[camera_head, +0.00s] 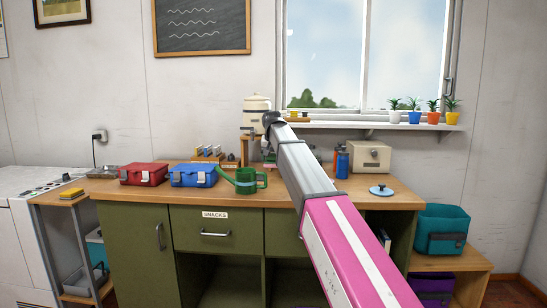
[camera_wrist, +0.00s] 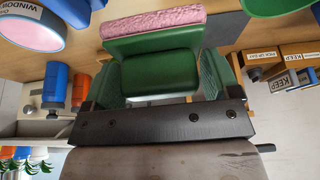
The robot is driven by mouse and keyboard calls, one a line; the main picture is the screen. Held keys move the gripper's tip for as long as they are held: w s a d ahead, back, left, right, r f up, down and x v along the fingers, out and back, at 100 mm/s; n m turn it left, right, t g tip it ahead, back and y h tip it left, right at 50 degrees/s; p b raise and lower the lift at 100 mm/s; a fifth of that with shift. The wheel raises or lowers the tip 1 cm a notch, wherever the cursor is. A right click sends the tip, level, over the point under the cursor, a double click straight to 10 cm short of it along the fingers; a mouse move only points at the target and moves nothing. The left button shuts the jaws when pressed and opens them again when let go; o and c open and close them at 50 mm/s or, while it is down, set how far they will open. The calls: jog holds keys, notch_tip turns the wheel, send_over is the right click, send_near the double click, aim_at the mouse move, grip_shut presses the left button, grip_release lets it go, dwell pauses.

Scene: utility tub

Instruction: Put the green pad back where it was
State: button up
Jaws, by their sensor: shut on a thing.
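The green pad (camera_wrist: 160,75) has a pink, rough strip along one edge and fills the middle of the wrist view. My gripper (camera_wrist: 160,88) is shut on it, with a dark green finger at each side and the dark palm bar below. In the head view my arm reaches over the counter, and my gripper (camera_head: 269,152) is small and partly hidden in front of the wooden stand. I cannot tell from these views whether the pad touches anything beneath it. No spot marked for the pad is clear to see.
A beige dispenser (camera_head: 256,113) stands behind. The counter's front right is mostly clear.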

jog(key=shift+f, duration=0.45)
jog(key=o, duration=0.8)
jog(key=shift+r, duration=0.55)
jog(key=v, duration=1.2)
